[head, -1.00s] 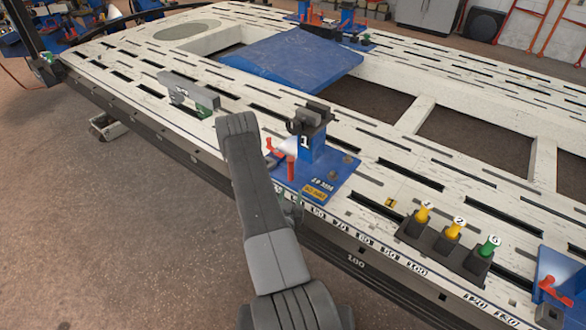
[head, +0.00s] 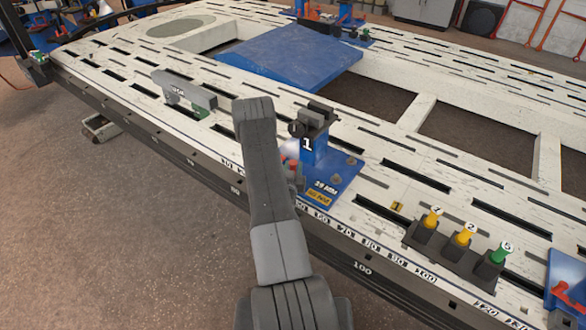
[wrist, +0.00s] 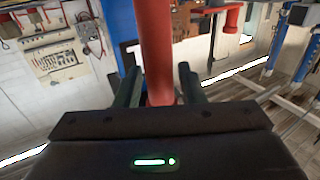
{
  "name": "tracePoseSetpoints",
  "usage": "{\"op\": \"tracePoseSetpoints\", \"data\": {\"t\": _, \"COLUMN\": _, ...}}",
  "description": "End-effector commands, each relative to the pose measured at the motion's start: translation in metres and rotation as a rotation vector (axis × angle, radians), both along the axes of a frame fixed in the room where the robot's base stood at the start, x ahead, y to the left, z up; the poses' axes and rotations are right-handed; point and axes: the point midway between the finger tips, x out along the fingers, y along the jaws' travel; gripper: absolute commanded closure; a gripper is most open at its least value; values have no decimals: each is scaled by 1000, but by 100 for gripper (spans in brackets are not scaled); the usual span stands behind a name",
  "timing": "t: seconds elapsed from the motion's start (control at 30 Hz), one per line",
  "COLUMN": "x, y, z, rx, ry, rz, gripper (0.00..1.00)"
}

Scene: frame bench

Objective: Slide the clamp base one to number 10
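Clamp base one (head: 346,181) is a blue plate with a blue post marked "1" (head: 307,145) and a dark clamp head on top. It sits upright on the white slotted bench (head: 400,170), near the front edge. My gripper's tips are hidden behind my arm in the head view, at the left side of the base. In the wrist view my gripper (wrist: 160,88) has its green fingers apart, on either side of a red upright handle (wrist: 156,40). A gap shows right of the handle, so a grip is not evident. Number 10 on the edge scale is not readable.
A grey block with a green foot (head: 184,92) stands on the bench to the left. A dark holder (head: 455,250) with yellow and green pegs stands to the right, and another blue base (head: 567,282) is beyond it. A blue ramp plate (head: 290,58) lies behind.

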Motion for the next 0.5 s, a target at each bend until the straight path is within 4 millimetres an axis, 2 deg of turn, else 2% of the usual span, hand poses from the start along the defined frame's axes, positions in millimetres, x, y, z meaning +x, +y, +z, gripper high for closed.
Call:
{"op": "tracePoseSetpoints", "data": {"t": 0.03, "x": 0, "y": 0, "z": 0, "rx": 0, "ry": 0, "rz": 0, "gripper": 74}}
{"op": "tracePoseSetpoints", "data": {"t": 0.17, "x": 0, "y": 0, "z": 0, "rx": 0, "ry": 0, "rz": 0, "gripper": 100}}
{"op": "tracePoseSetpoints", "data": {"t": 0.37, "x": 0, "y": 1, "z": 0, "rx": 0, "ry": 0, "rz": 0, "gripper": 100}}
{"op": "tracePoseSetpoints", "data": {"t": 0.5, "x": 7, "y": 10, "z": -2, "rx": 2, "ry": -3, "rz": 4, "gripper": 100}}
